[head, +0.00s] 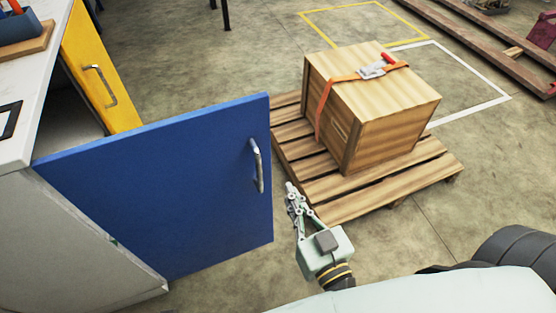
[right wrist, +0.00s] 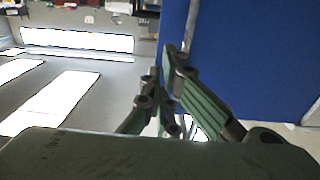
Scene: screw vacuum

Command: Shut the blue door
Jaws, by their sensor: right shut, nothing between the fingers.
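The blue door (head: 160,185) stands open, swung out from the white-topped cabinet at the left of the head view. Its silver bar handle (head: 257,165) is near the free edge. The door also fills the right part of the right wrist view (right wrist: 260,60). My right gripper (head: 290,190) is shut and empty, just right of the door's free edge and slightly lower than the handle in the head view. In the right wrist view its fingertips (right wrist: 172,58) appear close to the door face; I cannot tell whether they touch. My left gripper is not in view.
A yellow door (head: 98,65) with a handle is beyond the blue one on the cabinet (head: 25,140). A wooden crate (head: 385,125) with an orange strap sits on a pallet (head: 345,208) to the right.

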